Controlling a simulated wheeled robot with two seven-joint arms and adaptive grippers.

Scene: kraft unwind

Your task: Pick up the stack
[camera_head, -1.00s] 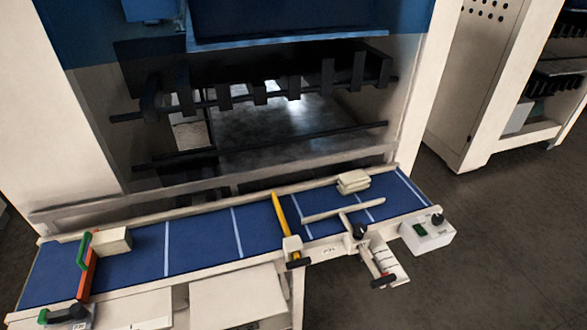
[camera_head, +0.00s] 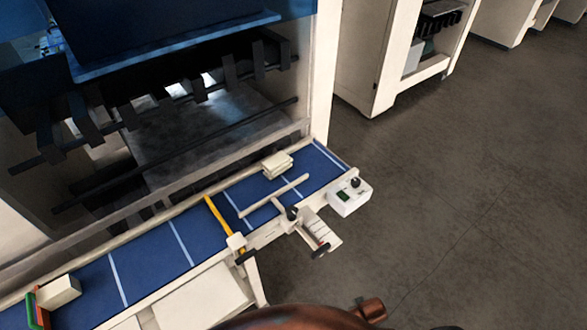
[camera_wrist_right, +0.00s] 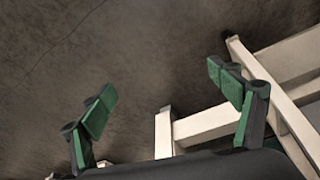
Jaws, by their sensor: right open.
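A small stack of cream pads (camera_head: 277,165) lies on the blue conveyor belt (camera_head: 142,262) near its right end in the head view, behind a cream guide bar. A second cream block (camera_head: 60,291) sits at the belt's left end, against a green and red stop. My right gripper (camera_wrist_right: 163,95) shows in the right wrist view with its green-padded fingers spread and nothing between them. Grey floor and cream frame parts lie beyond it; no stack shows in that view. My left gripper is not in view.
A yellow bar (camera_head: 223,221) crosses the belt. The cream guide bar (camera_head: 274,196) and a control box (camera_head: 350,197) stand near the right end. The machine with dark clamps (camera_head: 190,90) rises behind the belt. Open floor (camera_head: 450,200) lies to the right.

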